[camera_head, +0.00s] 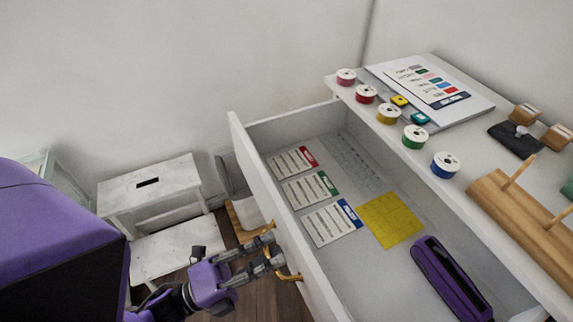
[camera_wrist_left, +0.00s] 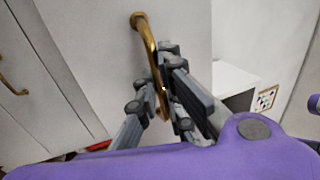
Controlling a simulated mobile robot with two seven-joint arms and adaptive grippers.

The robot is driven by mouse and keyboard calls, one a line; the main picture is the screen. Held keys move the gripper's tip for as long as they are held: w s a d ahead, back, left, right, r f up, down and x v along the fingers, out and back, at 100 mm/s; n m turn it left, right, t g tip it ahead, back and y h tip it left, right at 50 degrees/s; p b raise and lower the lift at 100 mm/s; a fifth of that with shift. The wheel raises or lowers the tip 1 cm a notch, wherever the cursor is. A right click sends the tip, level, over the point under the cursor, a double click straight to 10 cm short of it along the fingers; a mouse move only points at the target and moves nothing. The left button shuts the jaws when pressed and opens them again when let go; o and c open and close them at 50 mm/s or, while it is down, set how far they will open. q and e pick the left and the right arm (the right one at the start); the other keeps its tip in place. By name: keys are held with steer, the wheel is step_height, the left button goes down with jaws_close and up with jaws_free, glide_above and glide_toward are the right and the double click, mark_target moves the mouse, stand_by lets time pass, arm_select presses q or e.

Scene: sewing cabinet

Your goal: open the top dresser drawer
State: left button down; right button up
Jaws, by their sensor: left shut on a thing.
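The top dresser drawer (camera_head: 262,190) is pulled well out from under the white dresser top (camera_head: 450,165), and its inside shows. A brass bar handle (camera_head: 290,277) is on its front; it also shows in the left wrist view (camera_wrist_left: 147,40). My left gripper (camera_head: 272,252) is shut on the handle, with its fingers around the bar in the left wrist view (camera_wrist_left: 165,95). Cards (camera_head: 332,222), a yellow square (camera_head: 389,220) and a purple case (camera_head: 450,280) lie in the drawer. My right gripper is not in view.
Several thread spools (camera_head: 414,137) stand along the dresser top's front edge, with a wooden rack (camera_head: 520,225) at right. A white step stool (camera_head: 150,190) stands at left by the wall. Another brass handle (camera_wrist_left: 12,85) shows in the left wrist view.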

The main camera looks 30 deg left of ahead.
arm_select(q)
steer(key=shift+f, duration=0.1)
steer(key=c, duration=1.9)
jaws_free()
steer(key=shift+o, duration=0.3)
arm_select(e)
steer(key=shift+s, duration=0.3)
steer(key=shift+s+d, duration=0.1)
arm_select(q)
steer(key=v, duration=1.2)
